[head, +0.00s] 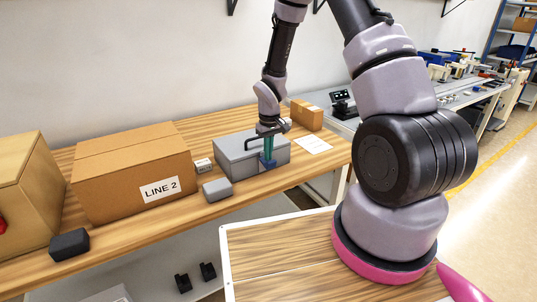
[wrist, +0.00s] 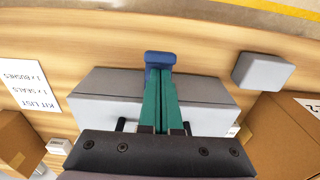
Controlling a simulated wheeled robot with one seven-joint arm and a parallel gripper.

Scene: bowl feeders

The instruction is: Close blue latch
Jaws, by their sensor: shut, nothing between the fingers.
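A grey box (head: 236,157) with its lid down stands on the wooden bench; it also shows in the wrist view (wrist: 95,95). The blue latch (head: 267,164) is at the box's front side, near its right end. In the wrist view the latch (wrist: 160,57) shows just beyond my fingertips. My gripper (head: 268,154) has green fingers, shut together and empty, pointing down over the box's front edge at the latch. In the wrist view the fingertips (wrist: 158,72) overlap the latch's near edge; I cannot tell if they touch it. The fingers hide part of the latch and lid.
A small grey block (head: 217,189) lies left of the box, near the bench's front edge. A large carton marked LINE 2 (head: 130,165) stands further left. A white sheet (head: 313,145) and a small carton (head: 306,114) are to the right. A dark block (head: 69,244) lies front left.

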